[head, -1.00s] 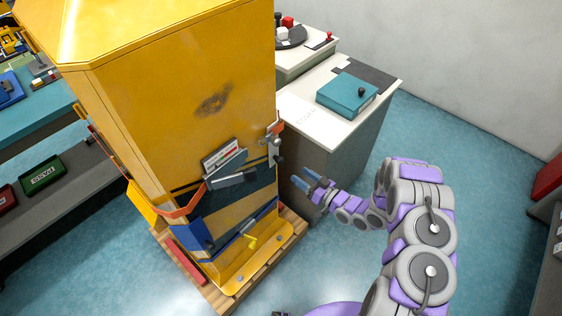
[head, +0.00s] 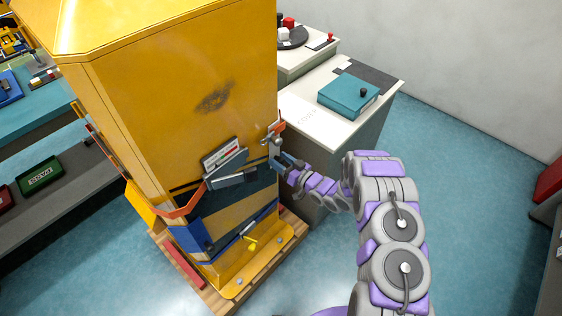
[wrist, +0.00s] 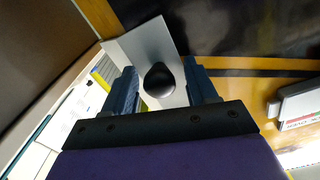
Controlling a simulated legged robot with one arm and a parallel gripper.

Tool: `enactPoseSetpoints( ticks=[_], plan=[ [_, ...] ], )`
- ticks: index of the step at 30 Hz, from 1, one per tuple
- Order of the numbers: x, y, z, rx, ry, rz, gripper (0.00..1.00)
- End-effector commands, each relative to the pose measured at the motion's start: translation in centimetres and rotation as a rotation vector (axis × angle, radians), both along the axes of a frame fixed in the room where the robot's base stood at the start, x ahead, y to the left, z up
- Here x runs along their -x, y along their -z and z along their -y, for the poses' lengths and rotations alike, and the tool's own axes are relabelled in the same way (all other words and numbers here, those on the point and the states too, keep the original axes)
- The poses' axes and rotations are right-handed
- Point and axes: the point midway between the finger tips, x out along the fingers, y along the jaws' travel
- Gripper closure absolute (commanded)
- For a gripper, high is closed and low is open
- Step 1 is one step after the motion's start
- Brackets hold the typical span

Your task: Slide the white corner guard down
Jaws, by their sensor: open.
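The white corner guard (head: 275,149) is a pale plate on the right front edge of the tall yellow cabinet. In the wrist view it is a pale plate (wrist: 140,46) with a round black knob (wrist: 159,80). My gripper (head: 285,162) is at the cabinet's right edge, by the guard's lower part. In the wrist view its two blue-grey fingers (wrist: 163,85) are open, one on each side of the knob, with gaps visible. In the head view the knob is hidden behind my fingers.
The yellow cabinet (head: 180,95) carries a grey holder (head: 228,165) left of the guard, an orange band (head: 185,208) and a blue strap (head: 188,239). A white-topped counter (head: 318,98) with a teal box (head: 348,94) stands close behind my gripper. Floor at the right is clear.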

Motion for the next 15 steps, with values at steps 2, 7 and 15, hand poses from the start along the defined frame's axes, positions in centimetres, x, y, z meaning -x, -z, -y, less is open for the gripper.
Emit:
enactPoseSetpoints(
  ticks=[2, 7, 15],
  plan=[
    [-0.01, -0.03, 0.02, 0.0, 0.0, 0.0, 0.43],
    [0.0, -0.01, 0.02, 0.0, 0.0, 0.0, 0.58],
    [-0.02, 0.0, 0.01, 0.001, 0.0, 0.001, 0.84]
  ],
)
